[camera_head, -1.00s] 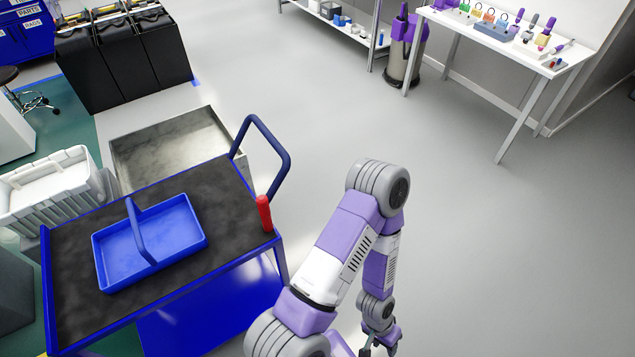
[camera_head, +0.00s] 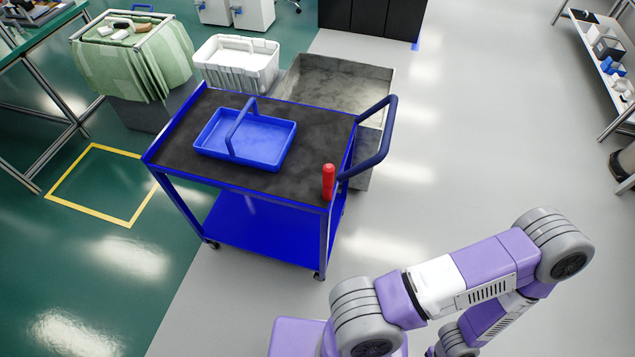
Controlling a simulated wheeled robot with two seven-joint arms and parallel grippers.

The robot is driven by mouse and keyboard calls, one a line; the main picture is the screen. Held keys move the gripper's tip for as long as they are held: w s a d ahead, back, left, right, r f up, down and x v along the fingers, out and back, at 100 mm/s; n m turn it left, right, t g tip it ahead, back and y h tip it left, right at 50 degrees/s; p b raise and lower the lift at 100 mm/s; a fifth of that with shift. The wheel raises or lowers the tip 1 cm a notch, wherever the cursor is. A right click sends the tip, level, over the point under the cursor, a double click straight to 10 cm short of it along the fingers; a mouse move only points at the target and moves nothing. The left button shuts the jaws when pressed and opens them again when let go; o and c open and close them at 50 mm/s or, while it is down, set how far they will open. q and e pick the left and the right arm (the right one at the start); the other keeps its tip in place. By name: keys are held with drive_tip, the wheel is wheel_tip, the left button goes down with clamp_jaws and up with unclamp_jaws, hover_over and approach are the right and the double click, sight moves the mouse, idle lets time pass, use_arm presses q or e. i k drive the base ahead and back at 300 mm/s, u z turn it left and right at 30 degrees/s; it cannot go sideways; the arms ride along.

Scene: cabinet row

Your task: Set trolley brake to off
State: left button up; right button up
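The blue trolley (camera_head: 240,218) stands left of centre, with a dark top and a lower blue shelf. A red upright handle (camera_head: 328,183) rises from its front right corner; it looks like the brake lever, but its setting is not clear from here. A dark blue push handle (camera_head: 376,150) loops out on the trolley's right side. My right arm crosses the lower right, apart from the trolley, and its gripper end is cut off by the bottom edge. My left gripper is not in view.
A blue tray (camera_head: 275,140) with a handle sits on the trolley top. A grey metal bin (camera_head: 345,80) and a white crate (camera_head: 237,62) stand behind it. A yellow floor square (camera_head: 88,210) lies left. Floor in front and to the right is clear.

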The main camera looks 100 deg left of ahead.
sight(328, 169)
drive_tip(key=u, duration=3.15)
drive_tip(key=i, duration=0.5)
drive_tip(key=k, duration=1.2)
drive_tip(key=u, duration=0.35)
drive_tip(key=i, duration=0.65)
drive_tip(key=z, duration=0.35)
